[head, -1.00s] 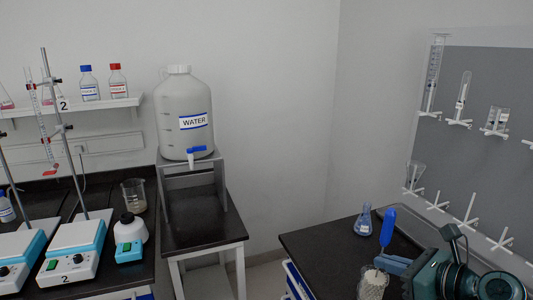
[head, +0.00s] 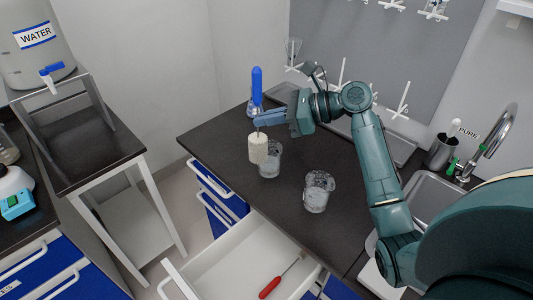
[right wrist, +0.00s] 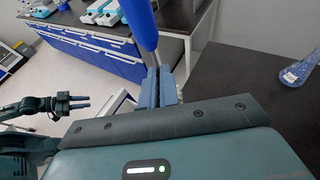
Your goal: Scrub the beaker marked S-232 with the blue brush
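My right gripper (head: 262,121) is shut on the blue brush, whose blue handle (head: 257,82) points up and whose pale bristles (head: 258,148) hang below the fingers. The blue handle also fills the top of the right wrist view (right wrist: 142,22). A glass beaker (head: 271,162) stands on the black counter, right beside the bristles and overlapping them in the picture. A second glass beaker (head: 318,192) stands nearer, to the right. No S-232 mark is readable on either. My left gripper (right wrist: 78,102) shows small in the right wrist view, its fingers apart and empty.
A flask with blue liquid (right wrist: 298,72) stands on the counter behind the brush. An open white drawer (head: 235,268) holds a red screwdriver (head: 271,287). A sink (head: 432,198) with a faucet is at right. A pegboard (head: 370,50) stands behind the counter.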

